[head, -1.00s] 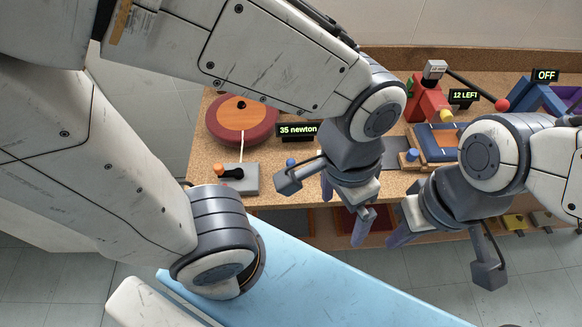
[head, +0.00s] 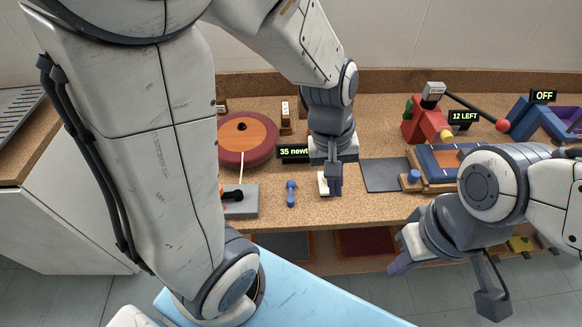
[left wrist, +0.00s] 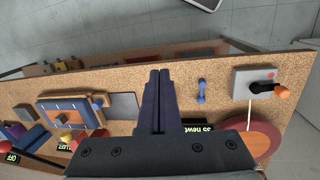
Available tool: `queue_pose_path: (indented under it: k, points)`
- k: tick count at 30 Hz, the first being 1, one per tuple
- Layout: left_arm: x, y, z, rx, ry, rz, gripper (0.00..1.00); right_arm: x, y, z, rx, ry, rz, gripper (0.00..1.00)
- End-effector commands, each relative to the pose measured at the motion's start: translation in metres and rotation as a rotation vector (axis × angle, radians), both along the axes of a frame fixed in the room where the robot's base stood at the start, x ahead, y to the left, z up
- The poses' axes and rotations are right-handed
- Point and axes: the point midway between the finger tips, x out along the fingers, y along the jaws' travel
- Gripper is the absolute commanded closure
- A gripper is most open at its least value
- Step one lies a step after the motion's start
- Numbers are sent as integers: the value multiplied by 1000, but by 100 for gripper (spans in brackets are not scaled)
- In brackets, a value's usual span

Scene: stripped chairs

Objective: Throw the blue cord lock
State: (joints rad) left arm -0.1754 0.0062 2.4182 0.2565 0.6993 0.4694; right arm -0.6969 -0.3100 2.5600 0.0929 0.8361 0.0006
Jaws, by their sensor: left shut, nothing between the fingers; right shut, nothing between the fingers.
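A small blue dumbbell-shaped piece (head: 291,193) lies on the cork tabletop; it also shows in the left wrist view (left wrist: 201,92). A blue knob (head: 414,176) stands beside the blue tray. I cannot tell for certain which blue part is the cord lock. My left gripper (head: 335,192) is shut and empty, pointing down over the table to the right of the dumbbell-shaped piece and apart from it. Its shut fingers show in the left wrist view (left wrist: 158,75). My right gripper (head: 398,266) is shut and empty in front of the table's front edge.
A grey lever box (head: 241,204) has a white cord running to a round red-and-orange disc (head: 246,138). A dark mat (head: 386,175), blue tray (head: 440,162) and red device (head: 424,122) stand to the right. The tabletop around the dumbbell-shaped piece is clear.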

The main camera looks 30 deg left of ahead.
Motion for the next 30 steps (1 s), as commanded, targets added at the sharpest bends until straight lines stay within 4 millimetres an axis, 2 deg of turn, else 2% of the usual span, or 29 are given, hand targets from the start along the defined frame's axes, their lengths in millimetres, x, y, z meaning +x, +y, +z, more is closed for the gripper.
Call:
queue_pose_path:
  k: [1, 3, 6, 9, 12, 15, 18, 23, 30]
  points:
    - [19, 24, -16, -12, 31, 211, 100, 0, 0, -5, 0, 0, 0, 100]
    - [39, 56, -33, -31, 62, 487, 100, 0, 0, -8, 0, 0, 0, 100]
    - [60, 108, -59, -61, 107, 877, 100, 0, 0, -13, 0, 0, 1, 100]
    - [68, 160, -83, -89, 145, 1220, 100, 0, 0, -16, 0, 0, 1, 100]
    - [68, 201, -103, -113, 174, 1482, 100, 0, 0, -19, 0, 0, 1, 100]
    - [64, 226, -115, -130, 193, 1649, 100, 0, 0, -20, 0, 0, 1, 100]
    - [62, 238, -122, -138, 202, 1726, 100, 0, 0, -20, 0, 0, 1, 100]
    - [64, 237, -137, -139, 206, 1740, 100, 0, 0, -23, 0, 0, 1, 100]
    - [70, 227, -186, -137, 206, 1736, 100, 0, 0, -36, 0, 0, 1, 100]
